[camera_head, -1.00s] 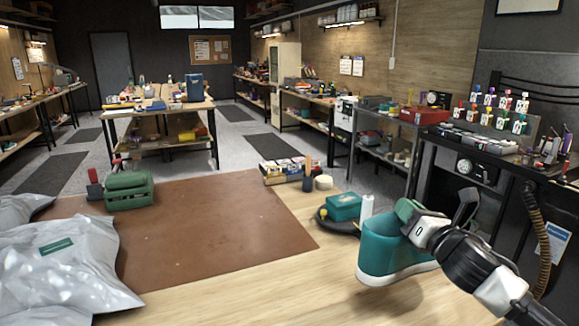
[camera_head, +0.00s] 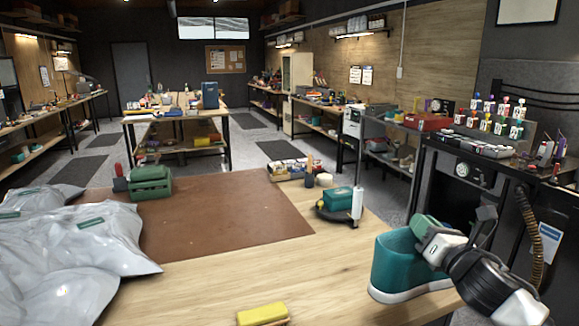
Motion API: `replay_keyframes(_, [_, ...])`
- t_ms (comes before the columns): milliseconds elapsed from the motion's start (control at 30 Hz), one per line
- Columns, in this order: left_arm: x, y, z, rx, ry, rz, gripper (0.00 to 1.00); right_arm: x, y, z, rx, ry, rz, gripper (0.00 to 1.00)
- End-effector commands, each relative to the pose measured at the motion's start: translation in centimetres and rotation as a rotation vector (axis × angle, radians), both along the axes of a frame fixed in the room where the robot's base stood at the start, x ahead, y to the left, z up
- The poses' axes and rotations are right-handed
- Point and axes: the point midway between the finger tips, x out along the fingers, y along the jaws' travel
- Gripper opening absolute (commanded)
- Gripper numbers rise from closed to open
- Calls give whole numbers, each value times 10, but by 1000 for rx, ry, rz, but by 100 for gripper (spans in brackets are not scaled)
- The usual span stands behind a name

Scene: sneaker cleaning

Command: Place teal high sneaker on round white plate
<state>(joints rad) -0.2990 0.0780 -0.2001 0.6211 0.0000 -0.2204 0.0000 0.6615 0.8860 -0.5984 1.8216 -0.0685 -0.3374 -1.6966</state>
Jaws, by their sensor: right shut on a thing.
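The teal high sneaker (camera_head: 396,262) with a white sole is at the right front in the head view. My right gripper (camera_head: 432,232) is shut on its upper rim. The sneaker hangs upright, apparently above or beside the table's right front edge; the gap beneath it is hard to judge. My left gripper is not in view. I cannot make out a round white plate in this view.
Grey plastic bags (camera_head: 75,245) fill the left of the wooden table (camera_head: 200,300). A brown mat (camera_head: 225,220) lies behind.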

Motion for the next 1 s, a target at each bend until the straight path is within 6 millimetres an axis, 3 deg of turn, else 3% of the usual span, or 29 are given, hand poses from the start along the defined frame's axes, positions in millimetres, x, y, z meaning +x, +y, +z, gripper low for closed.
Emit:
replay_keyframes(533, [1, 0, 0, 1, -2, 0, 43, -56, 23, -37, 4, -1, -72, 0])
replay_keyframes(1000, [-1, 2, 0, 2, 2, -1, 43, -149, 61, -99, 8, 3, -199, 0])
